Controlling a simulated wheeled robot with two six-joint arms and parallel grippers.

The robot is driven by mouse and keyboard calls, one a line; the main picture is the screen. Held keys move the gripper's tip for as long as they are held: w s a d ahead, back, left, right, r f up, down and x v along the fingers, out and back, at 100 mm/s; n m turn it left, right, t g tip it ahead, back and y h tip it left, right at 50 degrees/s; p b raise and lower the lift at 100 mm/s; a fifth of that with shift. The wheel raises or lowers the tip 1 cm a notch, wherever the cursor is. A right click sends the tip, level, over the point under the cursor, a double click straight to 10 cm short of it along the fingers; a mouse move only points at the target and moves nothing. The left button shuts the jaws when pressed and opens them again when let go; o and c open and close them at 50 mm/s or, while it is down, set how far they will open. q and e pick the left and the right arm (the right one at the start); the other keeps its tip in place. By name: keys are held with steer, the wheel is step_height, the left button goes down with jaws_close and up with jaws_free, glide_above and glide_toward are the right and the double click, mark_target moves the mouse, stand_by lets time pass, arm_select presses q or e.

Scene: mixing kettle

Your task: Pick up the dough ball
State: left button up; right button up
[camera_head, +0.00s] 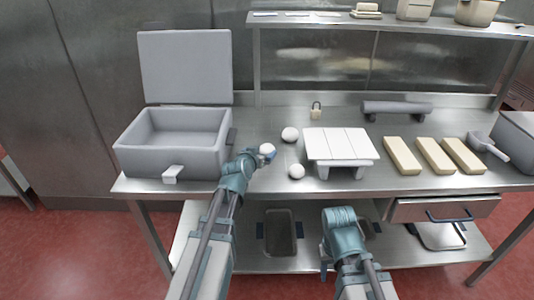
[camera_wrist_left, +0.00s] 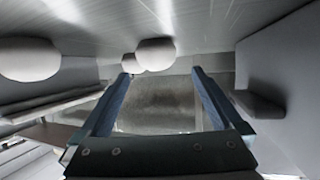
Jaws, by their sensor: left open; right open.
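Three white dough balls lie on the steel table. My left gripper (camera_head: 262,154) is open. In the left wrist view its two blue fingers (camera_wrist_left: 162,85) are apart with nothing held between them. A ball (camera_wrist_left: 155,53) shows just beyond the gap, overlapping a smaller-looking one (camera_wrist_left: 130,63); another ball (camera_wrist_left: 28,60) is off to the left. My right gripper (camera_head: 328,258) is open and low, in front of the table.
A grey open box (camera_head: 170,160) with a raised lid stands to the left of my left gripper. A white slatted stand (camera_head: 340,145) is right of the balls. Yellow blocks (camera_head: 402,156), a grey roller (camera_head: 397,107) and a scoop (camera_head: 487,145) lie further right.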

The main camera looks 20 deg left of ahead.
mark_target(266, 148)
arm_select(q)
steer(key=x, duration=0.1)
steer(key=b+x, duration=0.1)
steer(key=x, duration=0.1)
steer(key=b+x, duration=0.1)
steer(key=x, duration=0.1)
steer(key=shift+w+d+f, duration=0.1)
steer(key=shift+d, duration=0.15)
arm_select(e)
step_height(266, 148, down, 2)
arm_select(q)
steer(key=shift+c, duration=0.2)
steer(key=c, duration=1.4)
steer(key=shift+r, duration=0.25)
arm_select(e)
steer(key=shift+r, duration=0.2)
